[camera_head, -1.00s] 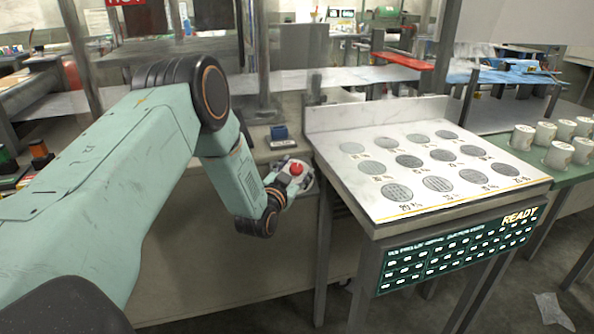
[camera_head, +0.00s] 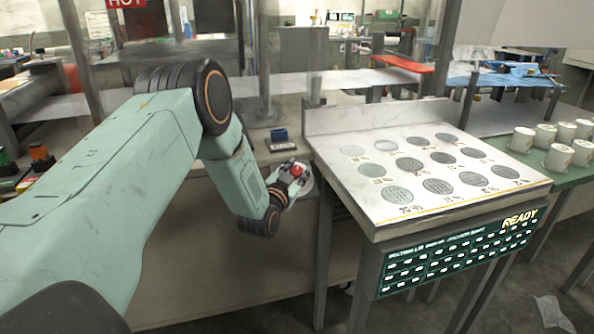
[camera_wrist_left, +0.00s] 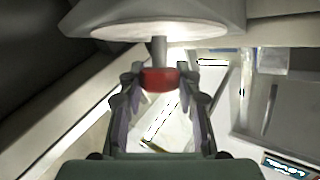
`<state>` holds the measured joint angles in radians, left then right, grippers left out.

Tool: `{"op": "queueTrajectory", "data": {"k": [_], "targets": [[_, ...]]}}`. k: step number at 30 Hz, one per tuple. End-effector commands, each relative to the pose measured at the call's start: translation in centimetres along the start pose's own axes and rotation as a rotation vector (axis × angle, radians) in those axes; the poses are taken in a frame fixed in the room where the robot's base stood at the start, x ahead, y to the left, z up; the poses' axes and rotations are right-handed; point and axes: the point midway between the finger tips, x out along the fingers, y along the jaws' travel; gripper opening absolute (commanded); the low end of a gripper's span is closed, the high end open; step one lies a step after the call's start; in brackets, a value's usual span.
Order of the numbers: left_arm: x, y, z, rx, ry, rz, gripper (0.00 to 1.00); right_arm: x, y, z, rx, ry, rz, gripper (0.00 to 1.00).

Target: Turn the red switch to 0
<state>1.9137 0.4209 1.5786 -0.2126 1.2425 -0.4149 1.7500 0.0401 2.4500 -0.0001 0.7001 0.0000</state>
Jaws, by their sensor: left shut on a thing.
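The red switch (camera_head: 296,170) shows as a small red knob at the edge of the bench, beside the white panel table. In the left wrist view it is a red knob (camera_wrist_left: 159,79) on a grey stem below a pale round disc (camera_wrist_left: 150,22). My left gripper (camera_head: 291,176) reaches it from the left. In the left wrist view the two fingers of my left gripper (camera_wrist_left: 158,82) are closed on the knob's sides. No 0 mark can be read on the switch. My right gripper is in no view.
A white panel (camera_head: 420,172) with several grey discs slopes on a metal stand to the right. A green sign (camera_head: 455,258) reading READY hangs on its front. White cups (camera_head: 560,155) stand at the far right.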

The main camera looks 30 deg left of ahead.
Motion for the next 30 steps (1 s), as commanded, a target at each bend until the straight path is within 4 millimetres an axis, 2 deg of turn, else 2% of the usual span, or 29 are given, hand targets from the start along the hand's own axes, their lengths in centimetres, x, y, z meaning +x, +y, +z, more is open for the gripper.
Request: {"op": "queueTrajectory", "data": {"k": [3,11,30], "targets": [[0.0,0.0,0.0,0.000,0.000,0.000,0.02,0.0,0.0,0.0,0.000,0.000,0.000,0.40],[0.0,0.2,0.1,-0.019,0.000,-0.043,0.02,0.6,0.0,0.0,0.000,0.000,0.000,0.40],[0.0,0.1,0.1,-0.174,0.002,-0.407,0.02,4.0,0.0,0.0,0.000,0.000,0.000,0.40]]}}
